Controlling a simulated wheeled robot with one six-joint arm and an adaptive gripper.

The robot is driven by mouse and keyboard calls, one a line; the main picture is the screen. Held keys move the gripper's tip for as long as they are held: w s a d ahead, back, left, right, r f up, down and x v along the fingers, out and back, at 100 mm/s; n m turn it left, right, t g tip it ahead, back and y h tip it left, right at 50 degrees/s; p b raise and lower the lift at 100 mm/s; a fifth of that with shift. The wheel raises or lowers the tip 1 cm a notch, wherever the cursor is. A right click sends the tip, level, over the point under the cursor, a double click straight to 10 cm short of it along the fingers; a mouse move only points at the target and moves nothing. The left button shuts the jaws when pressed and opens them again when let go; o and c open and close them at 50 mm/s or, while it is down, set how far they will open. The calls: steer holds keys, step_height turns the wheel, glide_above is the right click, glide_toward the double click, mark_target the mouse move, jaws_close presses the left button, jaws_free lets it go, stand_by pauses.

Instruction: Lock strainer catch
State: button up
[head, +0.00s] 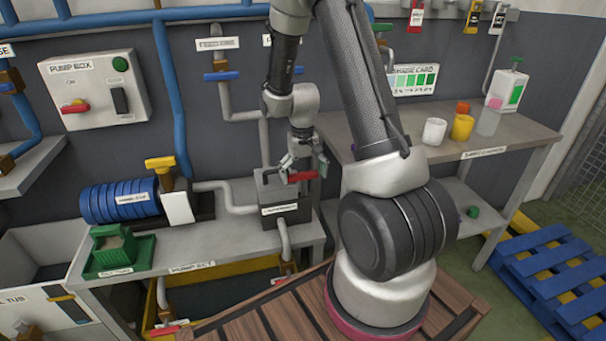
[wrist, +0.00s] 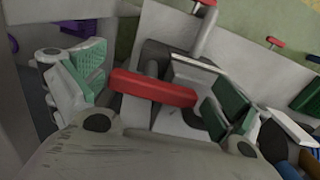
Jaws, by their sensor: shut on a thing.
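The strainer is a dark grey box (head: 285,203) with a pale label on its front, on the pump bench in the head view. A red catch handle (head: 303,177) lies across its top. In the wrist view the red catch (wrist: 155,88) runs crosswise between my green finger pads. My gripper (head: 298,168) is down at the top of the box, shut on the red catch. It also shows in the wrist view (wrist: 150,92). The catch's pivot and part of the lid are hidden by the fingers and palm.
A blue pump (head: 112,202) with a yellow valve handle (head: 160,162) stands left of the strainer. A green tray (head: 120,255) sits at the bench's front left. Cups (head: 434,131) stand on the right bench (head: 470,150). A blue pallet (head: 555,265) lies on the floor at right.

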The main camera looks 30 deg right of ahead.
steer(key=shift+w+d+r+t, duration=0.15)
steer(key=shift+w+d+r, duration=0.05)
steer(key=shift+w, duration=0.35)
steer(key=shift+w+d+r+t, duration=0.15)
steer(key=shift+w+r, duration=0.05)
steer(key=shift+w, duration=0.3)
steer(key=o, duration=0.6)
steer(key=shift+c, duration=0.2)
steer(key=shift+r, duration=0.55)
steer(key=r, duration=0.2)
steer(key=s+r, duration=0.1)
steer(key=r, duration=0.2)
steer(key=shift+s+a+r, duration=0.3)
steer(key=shift+s+r, duration=0.1)
steer(key=shift+r, duration=0.15)
steer(key=shift+s+g, duration=0.1)
steer(key=shift+g, duration=0.3)
